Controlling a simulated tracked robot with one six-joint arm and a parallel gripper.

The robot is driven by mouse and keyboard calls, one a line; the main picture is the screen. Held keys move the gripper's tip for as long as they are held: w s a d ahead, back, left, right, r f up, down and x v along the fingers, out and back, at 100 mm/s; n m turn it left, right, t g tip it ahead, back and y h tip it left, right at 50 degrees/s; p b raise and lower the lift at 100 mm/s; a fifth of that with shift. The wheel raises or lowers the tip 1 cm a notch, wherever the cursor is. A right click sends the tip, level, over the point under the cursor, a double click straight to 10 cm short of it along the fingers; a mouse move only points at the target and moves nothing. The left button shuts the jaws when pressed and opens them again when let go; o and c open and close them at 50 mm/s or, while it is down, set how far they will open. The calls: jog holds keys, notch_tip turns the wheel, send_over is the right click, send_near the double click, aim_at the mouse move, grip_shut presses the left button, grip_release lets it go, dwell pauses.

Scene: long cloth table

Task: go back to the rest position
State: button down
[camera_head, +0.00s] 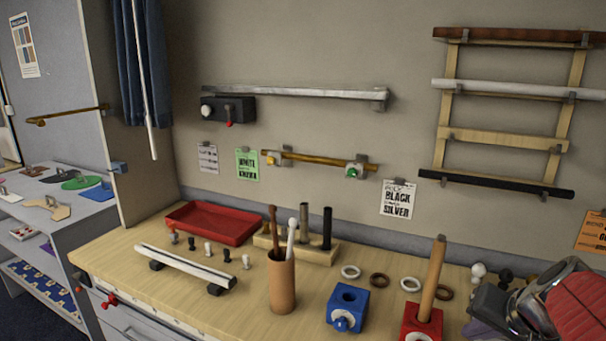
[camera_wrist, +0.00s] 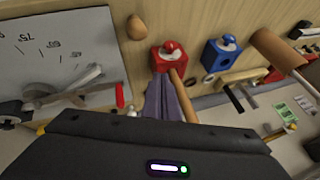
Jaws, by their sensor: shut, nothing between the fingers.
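My gripper (camera_wrist: 165,135) shows in the wrist view as a dark housing with a small lit indicator along the lower edge. It is shut and holds nothing. Its fingertips are not clearly seen. It is above the worktop (camera_wrist: 200,25). A purple cloth (camera_wrist: 163,98) and a red block (camera_wrist: 168,57) with a wooden rod lie just beyond the housing in that view.
A blue block (camera_head: 347,308), red block (camera_head: 421,324) and brown cup (camera_head: 282,283) with sticks stand along the table. A red tray (camera_head: 212,223) lies at the back left. Rails and a rack (camera_head: 500,135) hang on the wall.

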jog(key=s+a+n, duration=0.4)
jog(key=a, duration=0.6)
jog(key=s+a+n+g, duration=0.1)
jog(key=s+a+n, duration=0.3)
jog(key=a, duration=0.7)
jog(key=shift+s+r, duration=0.3)
jog(key=shift+s, duration=0.35)
